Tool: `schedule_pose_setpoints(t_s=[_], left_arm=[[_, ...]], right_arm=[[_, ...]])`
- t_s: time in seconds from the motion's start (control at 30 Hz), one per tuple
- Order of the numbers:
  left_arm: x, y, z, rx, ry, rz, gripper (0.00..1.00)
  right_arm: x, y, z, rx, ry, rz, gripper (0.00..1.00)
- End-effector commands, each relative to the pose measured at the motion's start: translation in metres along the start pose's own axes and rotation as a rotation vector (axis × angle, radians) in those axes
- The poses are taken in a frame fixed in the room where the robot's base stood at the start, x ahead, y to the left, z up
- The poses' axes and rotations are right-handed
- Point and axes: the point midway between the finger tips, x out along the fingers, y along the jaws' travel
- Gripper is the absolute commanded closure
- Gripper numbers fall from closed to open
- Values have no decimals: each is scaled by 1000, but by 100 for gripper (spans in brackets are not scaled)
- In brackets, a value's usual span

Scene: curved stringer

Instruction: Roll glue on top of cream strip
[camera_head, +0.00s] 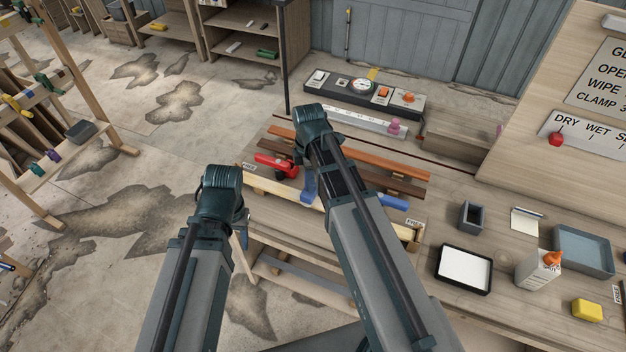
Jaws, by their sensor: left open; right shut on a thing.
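A long cream strip (270,190) lies along the front edge of the bench, its middle hidden behind my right arm. My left gripper (242,238) is open beside the strip's left end, its fingers mostly hidden by its own wrist. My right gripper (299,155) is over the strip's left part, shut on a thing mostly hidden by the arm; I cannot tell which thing. A red tool (278,165) and a blue piece (308,188) show beside it. Another blue piece (393,202) shows right of the arm. A glue bottle (538,268) with an orange cap stands at the right.
Brown strips (385,182) lie behind the cream strip. A white-bottomed tray (463,270), a grey cup (470,216), a blue-grey tray (583,250) and a yellow block (587,310) stand on the right. A control panel (364,92) is at the back. Floor is open left of the bench.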

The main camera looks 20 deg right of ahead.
Motion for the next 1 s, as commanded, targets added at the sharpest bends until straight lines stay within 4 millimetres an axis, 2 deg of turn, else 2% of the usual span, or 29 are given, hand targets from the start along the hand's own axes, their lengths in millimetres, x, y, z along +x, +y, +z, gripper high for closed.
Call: schedule_pose_setpoints(t_s=[0.2, 0.57, 1.0], left_arm=[[1, 0, 0, 0, 0, 0, 50], [1, 0, 0, 0, 0, 0, 50], [0, 0, 0, 0, 0, 0, 50]], right_arm=[[1, 12, -16, -2, 0, 0, 100], [1, 16, -22, -2, 0, 0, 100], [0, 35, -48, -2, 0, 0, 100]])
